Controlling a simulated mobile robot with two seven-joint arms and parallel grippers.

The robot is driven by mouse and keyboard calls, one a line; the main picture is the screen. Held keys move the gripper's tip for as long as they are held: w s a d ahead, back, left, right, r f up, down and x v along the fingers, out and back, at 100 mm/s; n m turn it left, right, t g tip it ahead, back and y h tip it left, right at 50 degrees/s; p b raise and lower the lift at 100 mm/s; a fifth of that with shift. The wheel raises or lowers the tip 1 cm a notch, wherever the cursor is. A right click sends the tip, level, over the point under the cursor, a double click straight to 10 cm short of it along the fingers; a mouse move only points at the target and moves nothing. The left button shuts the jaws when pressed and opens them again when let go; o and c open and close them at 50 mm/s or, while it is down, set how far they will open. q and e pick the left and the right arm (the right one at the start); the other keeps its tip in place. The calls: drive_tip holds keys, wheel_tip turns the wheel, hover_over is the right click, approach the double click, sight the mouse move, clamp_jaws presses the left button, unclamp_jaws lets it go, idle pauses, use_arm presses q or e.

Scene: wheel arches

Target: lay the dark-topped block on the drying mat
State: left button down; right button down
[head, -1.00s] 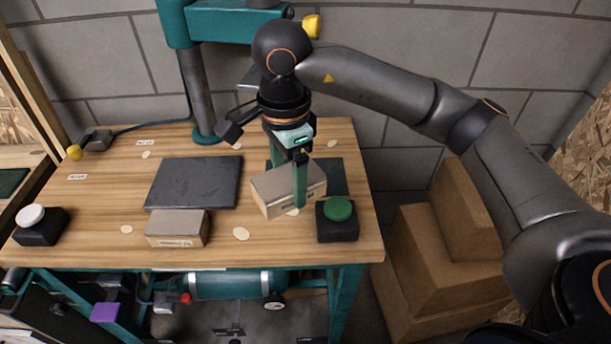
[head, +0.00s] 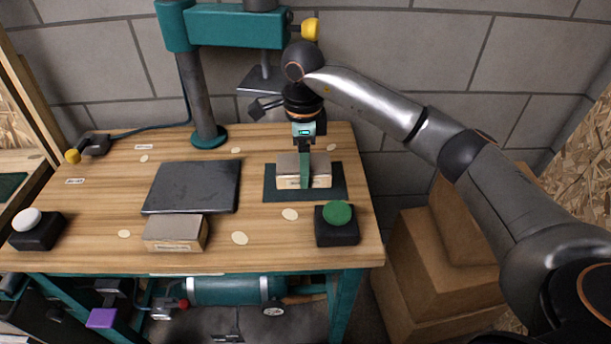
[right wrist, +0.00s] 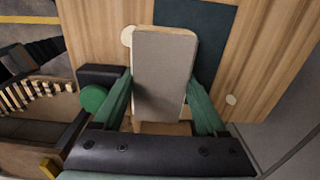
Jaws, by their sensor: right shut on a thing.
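The block (head: 318,171) with a grey-brown top and pale wooden sides is between the fingers of my right gripper (head: 304,180). The gripper is shut on it and points down. The block is level and over the dark green mat (head: 335,193), which shows around it. I cannot tell whether its underside touches the mat. In the right wrist view the block's top (right wrist: 163,75) fills the space between the green fingers, and part of the mat (right wrist: 205,35) shows beyond it. My left gripper is not in view.
A black box with a green button (head: 337,212) stands just in front of the mat. A similar block (head: 176,230) lies before a dark slab (head: 195,187). A box with a white button (head: 28,220) is at left. A teal column press (head: 208,100) stands behind.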

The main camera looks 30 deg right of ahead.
drive_tip(key=shift+w+d+f, duration=0.4)
drive_tip(key=shift+w+f, duration=0.1)
drive_tip(key=shift+f, duration=0.3)
wheel_tip(320, 180, down, 4)
drive_tip(key=shift+w+d+r, duration=0.15)
drive_tip(key=shift+r, duration=0.1)
drive_tip(key=shift+f, duration=0.1)
drive_tip(key=shift+f, duration=0.1)
unclamp_jaws()
